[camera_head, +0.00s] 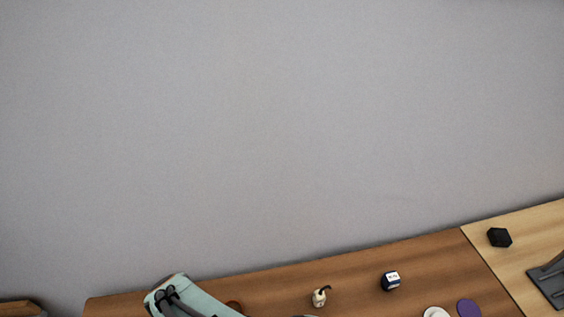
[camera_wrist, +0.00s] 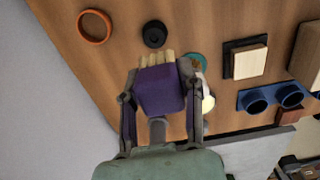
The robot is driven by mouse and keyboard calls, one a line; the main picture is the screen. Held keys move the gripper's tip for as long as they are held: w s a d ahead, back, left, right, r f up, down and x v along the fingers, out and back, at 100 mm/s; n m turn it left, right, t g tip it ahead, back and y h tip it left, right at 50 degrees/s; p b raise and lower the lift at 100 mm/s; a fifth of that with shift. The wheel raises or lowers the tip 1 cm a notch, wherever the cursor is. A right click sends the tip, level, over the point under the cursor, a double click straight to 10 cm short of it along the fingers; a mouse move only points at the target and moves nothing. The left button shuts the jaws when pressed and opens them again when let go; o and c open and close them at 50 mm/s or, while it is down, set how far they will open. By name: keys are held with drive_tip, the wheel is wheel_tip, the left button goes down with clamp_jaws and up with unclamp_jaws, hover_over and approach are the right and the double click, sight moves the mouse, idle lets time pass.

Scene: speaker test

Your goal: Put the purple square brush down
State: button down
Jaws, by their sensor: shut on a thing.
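The purple square brush (camera_wrist: 162,90) shows in the wrist view as a purple block with cream bristles along its far edge. My gripper (camera_wrist: 162,94) is shut on it, with one dark finger on either side. The bristles point away from my palm, toward the wooden table (camera_wrist: 215,25). I cannot tell whether they touch the wood. In the head view, part of my teal and dark arm end shows at the bottom left, and I cannot make out the brush there.
An orange ring (camera_wrist: 95,27) and a black round piece (camera_wrist: 154,34) lie beyond the brush. A teal disc (camera_wrist: 197,62) is close to its right. A cream block on a dark base (camera_wrist: 247,60) and a blue double-cup holder (camera_wrist: 272,98) stand farther right. A grey wall (camera_head: 280,130) rises behind the table.

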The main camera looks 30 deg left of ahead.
drive_tip(key=a+f, duration=0.2)
drive_tip(key=a, duration=0.1)
drive_tip(key=w+a+f, duration=0.1)
drive_tip(key=a+f, duration=0.2)
drive_tip(key=a, duration=0.1)
drive_tip(key=w+a+f, duration=0.1)
drive_tip(key=a+f, duration=0.2)
drive_tip(key=a, duration=0.1)
drive_tip(key=shift+w+f, duration=0.2)
drive_tip(key=shift+w, duration=0.05)
drive_tip(key=shift+a+f, duration=0.15)
drive_tip(key=shift+f, duration=0.8)
drive_tip(key=shift+a+f, duration=0.15)
drive_tip(key=shift+f, duration=0.75)
drive_tip(key=shift+f, duration=0.15)
drive_tip(key=c, duration=0.7)
unclamp_jaws()
wheel_tip(320, 180, up, 12)
drive_tip(key=shift+r, duration=0.2)
drive_tip(key=shift+w, duration=0.1)
